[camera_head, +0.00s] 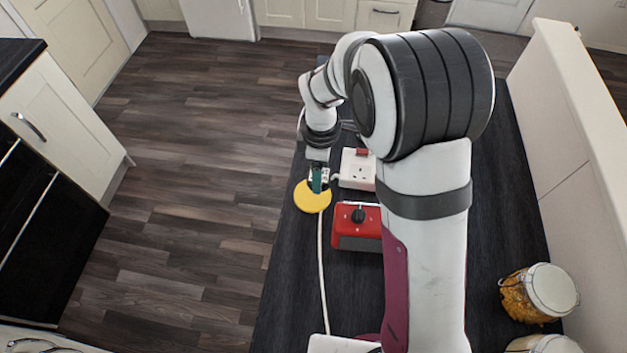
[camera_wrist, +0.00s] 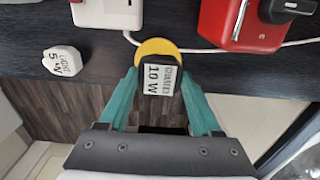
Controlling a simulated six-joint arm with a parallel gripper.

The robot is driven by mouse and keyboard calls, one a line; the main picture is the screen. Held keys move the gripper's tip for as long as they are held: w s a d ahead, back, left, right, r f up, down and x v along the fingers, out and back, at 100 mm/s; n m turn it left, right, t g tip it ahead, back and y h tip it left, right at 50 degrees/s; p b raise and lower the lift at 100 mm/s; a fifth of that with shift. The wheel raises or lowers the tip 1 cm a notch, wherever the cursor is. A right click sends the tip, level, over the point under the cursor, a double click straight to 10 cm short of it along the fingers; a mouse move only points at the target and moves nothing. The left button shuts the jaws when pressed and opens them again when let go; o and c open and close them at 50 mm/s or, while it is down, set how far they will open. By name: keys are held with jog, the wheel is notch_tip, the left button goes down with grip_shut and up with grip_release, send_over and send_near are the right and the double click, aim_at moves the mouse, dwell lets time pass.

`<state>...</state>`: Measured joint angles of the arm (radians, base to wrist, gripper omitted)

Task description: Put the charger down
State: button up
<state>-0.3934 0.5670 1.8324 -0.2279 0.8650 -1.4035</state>
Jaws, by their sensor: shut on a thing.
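The charger (camera_wrist: 161,80) is a small black block with a white label reading "CHARGER 10 W". In the wrist view it sits between the teal fingers of my gripper (camera_wrist: 160,84), which is shut on it. A yellow disc (camera_wrist: 154,46) lies on the dark worktop just behind the charger in that view. In the head view my gripper (camera_head: 318,180) points down over the yellow disc (camera_head: 312,200). The charger is mostly hidden by the fingers there. I cannot tell whether its underside touches the disc.
A white socket block (camera_head: 357,168) and a red box with a black knob (camera_head: 357,226) stand right of the disc. A white plug labelled "LIGHT 5 W" (camera_wrist: 62,61) lies on the worktop. A white cable (camera_head: 322,265) runs along it. The worktop's edge is close by.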

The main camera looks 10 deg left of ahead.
jog(key=f, duration=0.1)
jog(key=a+f, duration=0.1)
jog(key=f, duration=0.3)
jog(key=shift+w+a, duration=0.15)
jog(key=shift+a, duration=0.15)
jog(key=shift+f, duration=0.1)
jog(key=o, duration=1.4)
jog(key=shift+c, duration=0.2)
notch_tip(320, 180, up, 12)
jog(key=shift+r, duration=0.2)
jog(key=s+d+r+m+y, duration=0.1)
jog(key=s+d+r+m, duration=0.3)
jog(key=s+d+m, duration=0.25)
jog(key=s+d+r+m, duration=0.3)
jog(key=s+d+m, duration=0.2)
jog(key=s+m, duration=0.3)
jog(key=s+d+f+m, duration=0.1)
jog(key=s+d+m, duration=0.1)
jog(key=s+m, duration=0.7)
jog(key=shift+s+y, duration=0.35)
jog(key=shift+y, duration=0.05)
